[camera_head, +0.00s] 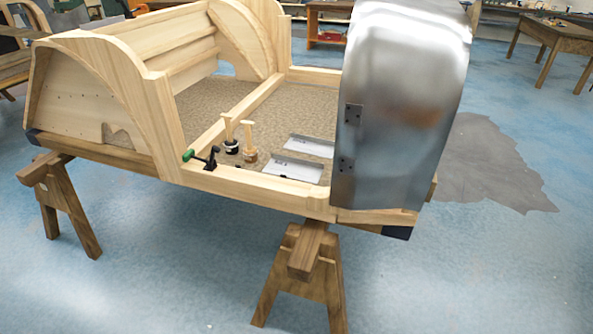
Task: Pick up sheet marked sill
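Two pale flat sheets lie on the brown floor panel inside the wooden bodyframe (240,187). The nearer sheet (264,188) lies close to the front rail, left of the metal panel. Any marking on either sheet is too small to read, so I cannot tell which is marked sill. Neither of my grippers shows in the head view.
A curved metal panel (403,100) covers the frame's right end. Two brushes or mallets in pots (249,155) and a green-handled clamp (200,158) stand left of the sheets. Wooden trestles (302,270) support the frame. The blue floor in front is clear.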

